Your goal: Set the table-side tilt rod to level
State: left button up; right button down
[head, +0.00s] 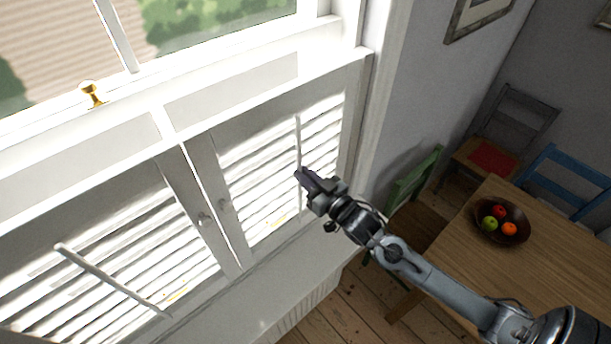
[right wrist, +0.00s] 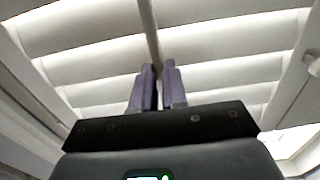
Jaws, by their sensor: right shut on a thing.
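The table-side tilt rod (head: 298,135) is a thin white vertical rod on the right shutter panel (head: 262,172), the panel nearer the table. My left gripper is not in view.
Small knobs (head: 224,204) sit where the two panels meet. A wooden table (head: 450,250) with a fruit bowl (head: 503,222) stands at the right, with a green chair (head: 412,190) between it and the wall. A brass catch (head: 91,93) is on the window above.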

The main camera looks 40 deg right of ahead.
notch_tip(320, 180, down, 3)
jog(key=shift+b, duration=0.4)
jog(key=c, duration=1.2)
grip_release()
jog(key=shift+o, duration=0.2)
jog(key=shift+s, duration=0.1)
jog(key=s+b, duration=0.2)
jog(key=s, duration=0.8)
jog(key=shift+s, duration=0.3)
